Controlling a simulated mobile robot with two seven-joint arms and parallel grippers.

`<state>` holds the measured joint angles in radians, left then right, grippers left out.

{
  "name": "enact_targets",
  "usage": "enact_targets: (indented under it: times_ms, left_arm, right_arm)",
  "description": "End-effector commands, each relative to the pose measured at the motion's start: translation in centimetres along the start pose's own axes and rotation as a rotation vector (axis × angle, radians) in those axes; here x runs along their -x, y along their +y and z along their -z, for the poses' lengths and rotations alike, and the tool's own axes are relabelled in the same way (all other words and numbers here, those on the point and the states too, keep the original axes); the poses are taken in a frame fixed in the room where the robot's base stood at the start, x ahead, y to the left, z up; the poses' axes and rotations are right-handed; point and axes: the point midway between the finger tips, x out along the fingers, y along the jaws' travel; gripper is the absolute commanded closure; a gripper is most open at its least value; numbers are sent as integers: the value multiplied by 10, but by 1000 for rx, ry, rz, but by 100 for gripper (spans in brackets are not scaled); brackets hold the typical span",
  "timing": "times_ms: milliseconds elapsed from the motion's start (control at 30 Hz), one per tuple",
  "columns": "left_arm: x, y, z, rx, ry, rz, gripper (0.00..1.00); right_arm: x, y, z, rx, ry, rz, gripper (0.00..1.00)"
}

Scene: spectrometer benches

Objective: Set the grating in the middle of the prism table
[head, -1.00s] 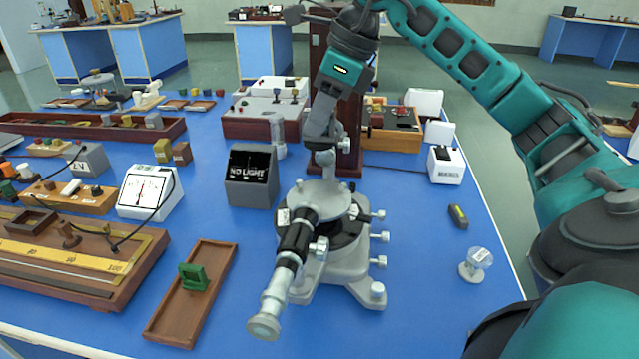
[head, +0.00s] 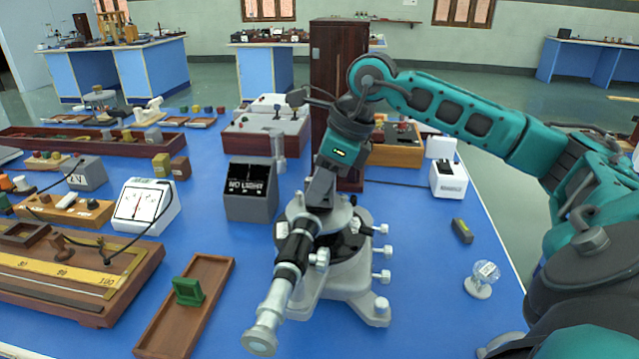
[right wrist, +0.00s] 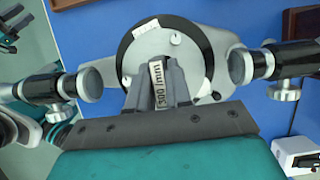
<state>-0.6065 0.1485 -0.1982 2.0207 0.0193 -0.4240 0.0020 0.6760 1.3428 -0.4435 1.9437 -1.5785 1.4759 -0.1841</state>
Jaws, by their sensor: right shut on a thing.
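My right gripper (head: 318,200) points down over the middle of the spectrometer (head: 335,262) in the head view. In the right wrist view its jaws (right wrist: 160,85) are shut on the grating (right wrist: 156,80), a thin upright piece with a "300 l/mm" label. The round silver prism table (right wrist: 150,43) lies just beyond and under the jaws, inside a black ring. In the head view the jaws and arm hide the grating. I cannot tell whether its lower edge touches the table.
The telescope (head: 283,275) sticks out toward me. A wooden tray (head: 160,335) with a green stand (head: 188,291) lies left of the spectrometer. A dark box reading "NO LIGHT" (head: 250,188) stands behind left. A small glass-topped piece (head: 482,279) stands at the right, with bare blue bench around it.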

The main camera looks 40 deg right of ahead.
Motion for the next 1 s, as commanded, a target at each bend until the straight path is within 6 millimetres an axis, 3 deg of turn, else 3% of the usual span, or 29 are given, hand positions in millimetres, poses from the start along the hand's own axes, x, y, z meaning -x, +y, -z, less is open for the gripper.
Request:
enact_targets:
  times_ms: [67, 100, 367, 733, 1000]
  left_arm:
    - [-2, 0, -2, 0, 0, 0, 57]
    - [-2, 0, -2, 0, 0, -1, 57]
    - [-1, 0, 1, 0, 3, -1, 57]
    - [1, -1, 5, -2, 8, 2, 57]
    - [3, -5, 5, -5, 0, 12, 57]
  right_arm:
    - [-3, 0, 1, 0, 0, 0, 100]
    - [-4, 0, 1, 0, 0, 0, 80]
    - [-2, 0, 1, 0, 0, 0, 55]
    - [7, -1, -1, 0, 0, 2, 55]
    - [63, -1, -2, 0, -3, 5, 55]
